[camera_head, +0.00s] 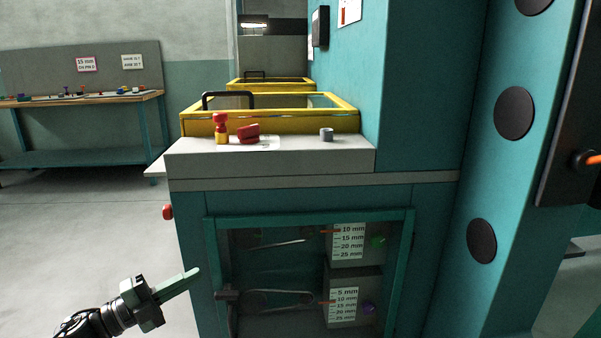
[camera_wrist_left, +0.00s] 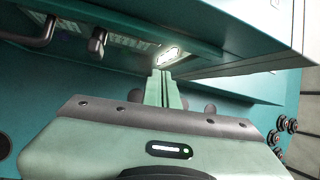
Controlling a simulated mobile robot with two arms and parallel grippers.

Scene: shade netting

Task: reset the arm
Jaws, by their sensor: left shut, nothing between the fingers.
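My left gripper (camera_head: 192,277) comes in from the lower left in the head view. Its pale green fingers are together with nothing between them, pointing right toward the teal machine cabinet (camera_head: 190,232). It hangs in front of the cabinet's left side, below the worktop. The left wrist view also shows the closed fingers (camera_wrist_left: 164,88) in front of a teal machine surface with a lit lamp (camera_wrist_left: 170,53). Whether the fingers touch anything cannot be told. My right gripper is not in view.
The cabinet's glazed door (camera_head: 408,270) shows scale labels inside. On the worktop (camera_head: 200,163) stand a red and yellow part (camera_head: 221,130), a red part (camera_head: 248,133) and a grey cylinder (camera_head: 326,134). A red button (camera_head: 168,212) sticks out at left. Open floor (camera_head: 70,230) lies left.

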